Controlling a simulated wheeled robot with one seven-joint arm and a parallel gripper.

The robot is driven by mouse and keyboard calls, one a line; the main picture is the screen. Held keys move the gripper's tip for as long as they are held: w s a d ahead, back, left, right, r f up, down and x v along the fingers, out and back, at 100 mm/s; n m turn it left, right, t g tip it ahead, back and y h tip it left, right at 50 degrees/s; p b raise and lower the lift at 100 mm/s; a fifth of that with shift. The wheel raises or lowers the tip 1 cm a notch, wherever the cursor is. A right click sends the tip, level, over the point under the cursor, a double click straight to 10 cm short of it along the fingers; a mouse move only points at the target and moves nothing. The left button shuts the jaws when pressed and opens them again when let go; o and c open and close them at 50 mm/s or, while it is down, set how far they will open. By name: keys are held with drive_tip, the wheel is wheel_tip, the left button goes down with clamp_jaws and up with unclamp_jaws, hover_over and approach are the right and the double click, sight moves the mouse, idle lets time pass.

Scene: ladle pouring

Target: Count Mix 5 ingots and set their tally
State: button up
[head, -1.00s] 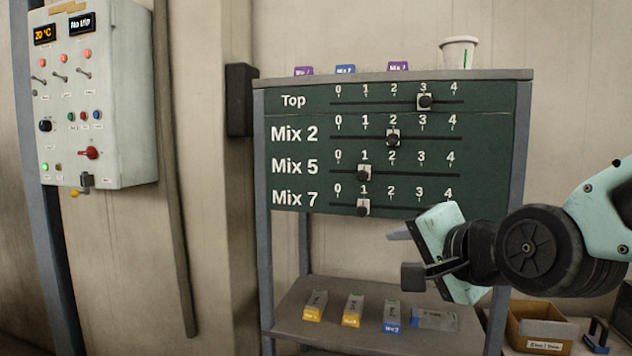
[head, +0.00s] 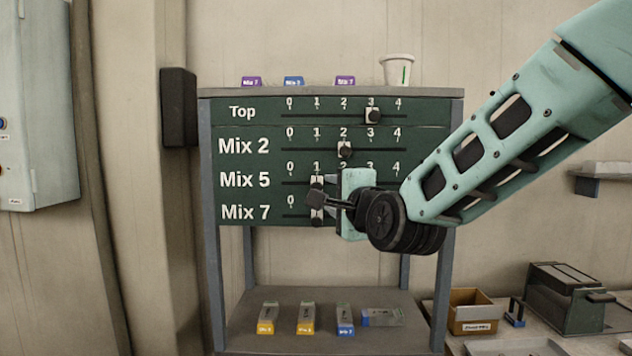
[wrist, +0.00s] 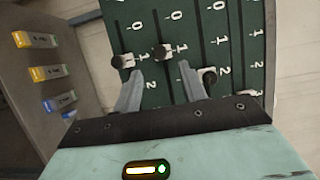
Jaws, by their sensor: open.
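The green tally board (head: 235,160) has four slider rows: Top, Mix 2, Mix 5 and Mix 7. The Mix 5 knob (head: 317,181) stands at about 1. The Mix 7 knob (head: 317,217) is also near 1, the Mix 2 knob (head: 345,150) at 2, the Top knob (head: 373,116) at 3. My gripper (wrist: 160,72) is open in front of the board, its fingers pointing either side of the Mix 5 knob (wrist: 162,52); contact is not visible. Two yellow-labelled ingots (head: 265,318) (head: 305,318) lie on the lower shelf; their print is too small to read surely.
Purple and blue labelled pieces (head: 293,81) and a white cup (head: 397,70) stand on the top shelf. A cardboard box (head: 473,312) is at right.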

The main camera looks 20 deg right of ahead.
sight(318, 187)
drive_tip(key=w+p, duration=0.1)
drive_tip(key=w, duration=0.2)
drive_tip(key=w+p, duration=0.1)
drive_tip(key=w, duration=0.2)
drive_tip(key=w+p, duration=0.1)
drive_tip(key=w, duration=0.2)
drive_tip(key=shift+w+a, duration=0.1)
drive_tip(key=shift+a, duration=0.25)
